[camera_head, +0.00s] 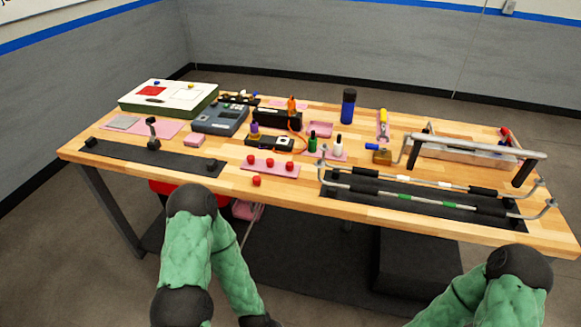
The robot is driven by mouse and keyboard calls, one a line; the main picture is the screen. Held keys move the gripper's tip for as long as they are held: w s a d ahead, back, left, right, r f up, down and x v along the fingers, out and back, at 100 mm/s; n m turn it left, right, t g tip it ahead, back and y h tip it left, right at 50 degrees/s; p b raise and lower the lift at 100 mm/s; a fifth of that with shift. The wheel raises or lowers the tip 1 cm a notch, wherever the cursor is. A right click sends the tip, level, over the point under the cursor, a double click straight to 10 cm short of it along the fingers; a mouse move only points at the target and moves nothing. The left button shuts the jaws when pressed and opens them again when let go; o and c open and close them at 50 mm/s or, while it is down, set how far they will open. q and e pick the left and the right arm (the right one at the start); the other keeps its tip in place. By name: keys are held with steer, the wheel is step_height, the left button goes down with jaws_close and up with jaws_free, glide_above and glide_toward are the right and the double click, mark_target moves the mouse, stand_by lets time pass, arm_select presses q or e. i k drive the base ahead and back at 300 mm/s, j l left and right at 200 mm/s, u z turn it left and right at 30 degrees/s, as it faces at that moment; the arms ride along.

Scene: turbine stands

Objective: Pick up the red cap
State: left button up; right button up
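Several red caps are near the middle front of the workbench in the head view. Three red caps (269,162) stand in a row on a pink mat (284,173). One more red cap (256,181) sits apart, on the bare wood just in front of the mat, near the bench's front edge. Both my green-sleeved arms are low in the picture, in front of the bench and away from the caps. Neither of my grippers shows; both are below the picture's lower edge.
A black mat with metal tubes (420,199) lies right of the caps. Another black mat (127,161) lies to the left. Small bottles (312,143), a grey device (220,119) and a blue bottle (348,106) stand behind. The wood around the single cap is clear.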

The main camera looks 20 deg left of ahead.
mark_target(289, 165)
steer(key=z, duration=1.35)
steer(key=u, duration=1.85)
steer(key=i+j, duration=0.2)
steer(key=j, duration=0.2)
steer(key=i+j, duration=0.45)
steer(key=j, duration=0.3)
steer(key=i+j+z, duration=0.1)
steer(key=j, duration=0.3)
steer(key=i, duration=0.1)
